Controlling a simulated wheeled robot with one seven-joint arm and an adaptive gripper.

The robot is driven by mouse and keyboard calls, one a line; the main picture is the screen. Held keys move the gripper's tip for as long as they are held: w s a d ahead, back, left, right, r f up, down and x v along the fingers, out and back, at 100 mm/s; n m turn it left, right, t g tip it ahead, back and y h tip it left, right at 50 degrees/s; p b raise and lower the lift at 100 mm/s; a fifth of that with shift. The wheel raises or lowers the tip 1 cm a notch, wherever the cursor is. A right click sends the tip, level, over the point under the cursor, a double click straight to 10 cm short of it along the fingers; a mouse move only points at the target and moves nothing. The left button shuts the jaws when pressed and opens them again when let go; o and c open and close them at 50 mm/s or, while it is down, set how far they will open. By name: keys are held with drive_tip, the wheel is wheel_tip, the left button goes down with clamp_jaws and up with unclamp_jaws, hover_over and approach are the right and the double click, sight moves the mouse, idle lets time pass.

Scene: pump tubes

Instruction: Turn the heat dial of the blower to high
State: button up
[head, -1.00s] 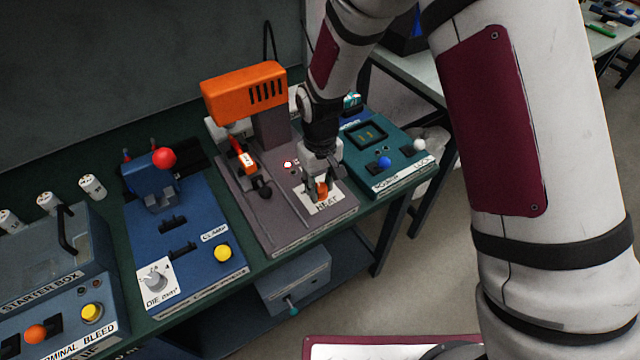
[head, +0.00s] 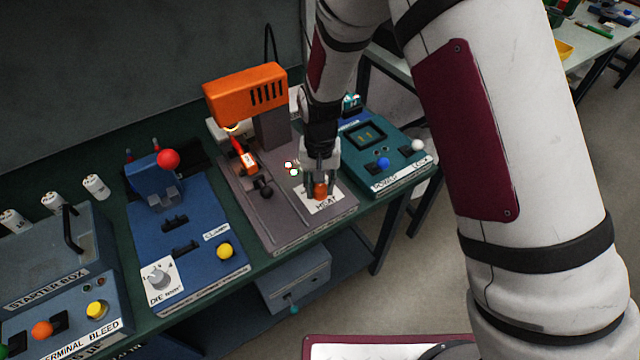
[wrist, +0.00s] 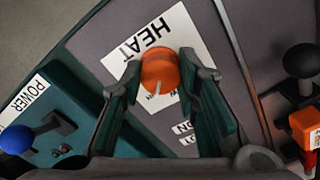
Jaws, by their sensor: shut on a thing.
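The orange heat dial (wrist: 158,72) sits on a white plate marked HEAT (wrist: 150,40), with a pale pointer line on its face. In the head view the dial (head: 320,190) is low on the blower's grey base, at its front right. My gripper (head: 321,180) points down over it, and in the wrist view my gripper (wrist: 162,80) has one finger on each side of the dial, shut on it. The blower (head: 245,95) has an orange slotted head on a grey post. Part of the plate's lettering is hidden by the fingers and dial.
A blue station with a red ball lever (head: 168,159) stands left. A teal station with a blue knob (head: 383,163) stands right, close to my gripper.

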sight(320, 187)
idle(0.3)
drive_tip(key=o, duration=1.2)
wheel_tip(320, 187, up, 12)
drive_tip(key=s+d+r+t, duration=0.1)
drive_tip(key=s+d+r, duration=0.3)
drive_tip(key=d+r, duration=0.3)
drive_tip(key=s+d+r+t, duration=0.1)
drive_tip(key=s+d+r, duration=0.25)
drive_tip(key=r, duration=0.45)
drive_tip(key=s+d+r+t, duration=0.1)
drive_tip(key=s+d, duration=0.2)
drive_tip(key=s, duration=0.2)
drive_tip(key=s+d+r+t, duration=0.1)
drive_tip(key=s+d+r, duration=0.1)
drive_tip(key=s, duration=0.3)
drive_tip(key=s+d+r+t, duration=0.1)
drive_tip(key=s+d+r, duration=0.1)
drive_tip(key=s+d, duration=0.3)
drive_tip(key=shift+s+r, duration=0.2)
drive_tip(key=shift+s, duration=0.2)
